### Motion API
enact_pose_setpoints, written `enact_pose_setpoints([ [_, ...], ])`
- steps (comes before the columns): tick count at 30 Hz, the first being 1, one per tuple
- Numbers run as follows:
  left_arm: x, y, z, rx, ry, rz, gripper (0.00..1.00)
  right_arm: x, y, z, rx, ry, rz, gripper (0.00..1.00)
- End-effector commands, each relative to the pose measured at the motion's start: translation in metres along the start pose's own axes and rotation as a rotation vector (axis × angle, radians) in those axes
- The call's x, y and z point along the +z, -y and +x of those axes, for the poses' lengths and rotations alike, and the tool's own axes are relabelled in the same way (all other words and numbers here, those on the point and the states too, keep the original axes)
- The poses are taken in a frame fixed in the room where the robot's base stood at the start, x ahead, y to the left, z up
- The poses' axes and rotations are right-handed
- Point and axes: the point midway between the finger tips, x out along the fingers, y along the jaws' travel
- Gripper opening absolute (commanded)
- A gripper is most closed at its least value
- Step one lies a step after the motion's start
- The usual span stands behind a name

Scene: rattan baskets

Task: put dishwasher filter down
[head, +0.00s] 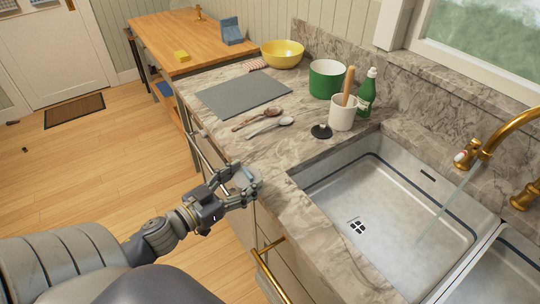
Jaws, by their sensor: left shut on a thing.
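My left gripper (247,189) reaches in from the left at the front edge of the marble counter (262,142). It is shut on a small grey-blue thing (243,177), which I take to be the dishwasher filter. The fingers hide part of it, and its full shape is too small to tell. I cannot tell whether it touches the counter. My right gripper is not in view.
Spoons (270,127), a grey mat (243,95), a black stopper-like piece (321,131), a white utensil crock (342,112), a green bottle (366,95), a green pot (326,79) and a yellow bowl (282,54) stand on the counter. The sink (390,215) has running water.

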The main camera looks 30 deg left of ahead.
Motion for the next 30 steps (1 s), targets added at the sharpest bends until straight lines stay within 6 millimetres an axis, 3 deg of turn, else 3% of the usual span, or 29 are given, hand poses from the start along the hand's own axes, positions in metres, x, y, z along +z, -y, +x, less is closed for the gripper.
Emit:
enact_pose_setpoints([
  [14,-0.002,0.009,0.005,0.006,0.000,-0.003,0.36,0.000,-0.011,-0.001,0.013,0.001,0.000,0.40],
  [30,0.001,0.043,0.093,0.004,-0.001,-0.003,0.36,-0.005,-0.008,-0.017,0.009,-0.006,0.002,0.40],
])
